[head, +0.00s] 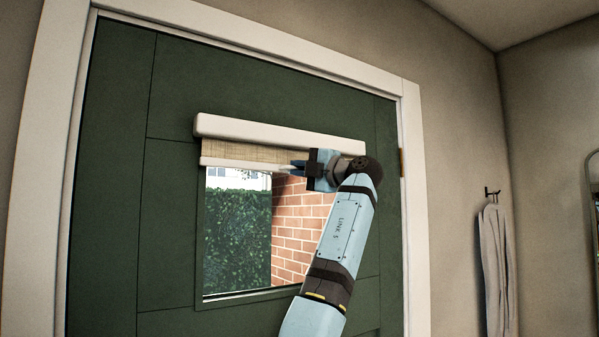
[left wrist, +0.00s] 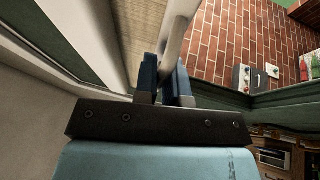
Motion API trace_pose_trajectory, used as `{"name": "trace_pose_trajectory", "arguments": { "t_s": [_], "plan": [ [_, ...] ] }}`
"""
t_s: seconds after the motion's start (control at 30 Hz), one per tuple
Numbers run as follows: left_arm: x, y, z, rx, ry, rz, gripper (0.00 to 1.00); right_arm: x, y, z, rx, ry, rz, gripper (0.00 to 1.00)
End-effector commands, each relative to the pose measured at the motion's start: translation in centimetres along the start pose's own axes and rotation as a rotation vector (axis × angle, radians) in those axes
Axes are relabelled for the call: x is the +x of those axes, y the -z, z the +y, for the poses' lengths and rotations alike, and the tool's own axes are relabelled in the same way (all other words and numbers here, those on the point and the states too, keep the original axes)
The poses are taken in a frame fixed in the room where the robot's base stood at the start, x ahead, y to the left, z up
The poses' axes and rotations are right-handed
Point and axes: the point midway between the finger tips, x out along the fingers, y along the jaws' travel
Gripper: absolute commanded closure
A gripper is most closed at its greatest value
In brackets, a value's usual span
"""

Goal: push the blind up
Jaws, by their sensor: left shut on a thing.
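The blind (head: 240,151) is a short strip of beige woven fabric below a white head box (head: 270,132) on the green door. Its white bottom rail (head: 235,165) hangs a little below the box, across the top of the window. My left gripper (head: 291,168) comes from the right and its blue fingers are shut on the bottom rail. In the left wrist view the fingers (left wrist: 165,82) close around the pale rail (left wrist: 178,32), with the fabric (left wrist: 137,25) beside it. The right part of the blind is hidden behind my gripper. My right gripper is not in view.
The window (head: 237,235) below the blind shows a hedge and a brick wall outside. The green door (head: 105,180) stands in a white frame (head: 45,190). A grey garment (head: 495,265) hangs from a hook on the right wall.

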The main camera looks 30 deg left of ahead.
Motion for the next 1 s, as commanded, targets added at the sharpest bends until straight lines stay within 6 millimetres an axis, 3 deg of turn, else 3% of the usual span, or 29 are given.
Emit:
{"name": "trace_pose_trajectory", "arguments": {
  "t_s": [0.2,0.23,0.3,0.33,0.67,0.87,1.0],
  "plan": [
    [0.0,0.0,0.0,0.0,-0.001,-0.001,1.0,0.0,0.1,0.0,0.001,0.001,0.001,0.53],
    [0.0,0.0,0.0,0.0,-0.001,-0.001,0.85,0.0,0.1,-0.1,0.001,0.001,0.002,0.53],
    [0.0,0.0,0.0,0.0,-0.001,-0.001,0.69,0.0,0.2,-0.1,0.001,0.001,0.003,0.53],
    [0.0,0.0,0.0,0.0,0.0,-0.001,0.65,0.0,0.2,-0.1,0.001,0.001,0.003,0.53],
    [-0.4,0.0,-0.1,0.0,0.0,-0.001,0.65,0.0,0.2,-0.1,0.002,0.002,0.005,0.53],
    [-3.4,0.0,-0.3,-0.001,-0.002,-0.003,0.65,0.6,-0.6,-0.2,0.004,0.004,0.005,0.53],
    [-6.7,0.0,-0.3,0.0,-0.001,-0.004,0.65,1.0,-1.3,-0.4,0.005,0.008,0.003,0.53]
  ]
}}
